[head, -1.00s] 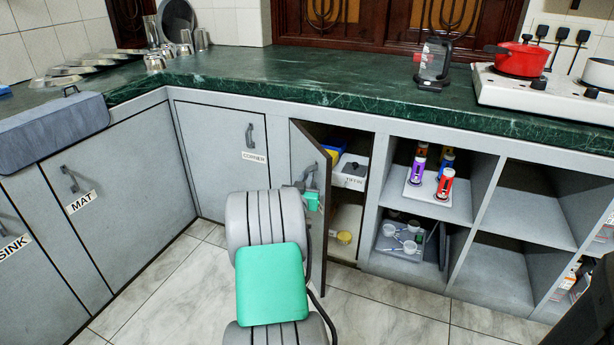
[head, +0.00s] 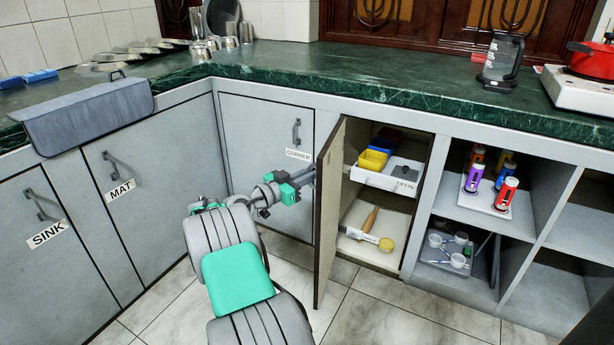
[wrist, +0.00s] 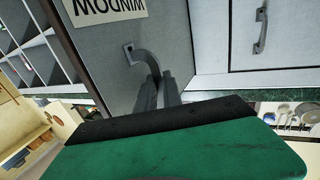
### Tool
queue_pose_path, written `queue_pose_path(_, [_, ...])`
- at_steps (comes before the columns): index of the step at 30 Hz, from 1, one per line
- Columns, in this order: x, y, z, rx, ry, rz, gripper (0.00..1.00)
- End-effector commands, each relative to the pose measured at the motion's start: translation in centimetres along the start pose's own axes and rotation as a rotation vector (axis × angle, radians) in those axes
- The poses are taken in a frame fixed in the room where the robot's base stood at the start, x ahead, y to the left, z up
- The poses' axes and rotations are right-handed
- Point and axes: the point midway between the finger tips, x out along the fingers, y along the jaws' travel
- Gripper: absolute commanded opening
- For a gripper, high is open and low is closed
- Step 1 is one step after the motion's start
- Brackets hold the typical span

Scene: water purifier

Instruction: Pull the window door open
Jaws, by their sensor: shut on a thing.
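The window door (head: 328,220) stands swung wide open, seen nearly edge-on in the head view. In the wrist view its grey outer face (wrist: 110,55) carries a label reading WINDOW, upside down. My gripper (wrist: 160,92) is shut on the door's curved grey handle (wrist: 146,60). In the head view my gripper (head: 305,178) is at the outer side of the door, left of the opening. The handle is mostly hidden there by the gripper and the door edge.
Inside the open cabinet are a white TIFFIN tray (head: 390,178) with yellow boxes and, below, a wooden-handled tool (head: 370,220). The CORNER door (head: 265,150) is shut behind my arm. Open shelves (head: 480,225) stand at right. Tiled floor (head: 375,315) in front is clear.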

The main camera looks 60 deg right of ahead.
Motion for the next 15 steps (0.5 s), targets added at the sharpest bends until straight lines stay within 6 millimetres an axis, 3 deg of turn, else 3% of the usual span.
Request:
queue_pose_path(11, [0.06, -0.24, -0.17, 0.003, 0.001, -0.001, 0.00])
queue_pose_path(12, [0.05, -0.25, -0.18, 0.003, 0.001, -0.001, 0.12])
queue_pose_path(15, [-0.04, -0.28, -0.16, 0.003, 0.001, -0.002, 0.19])
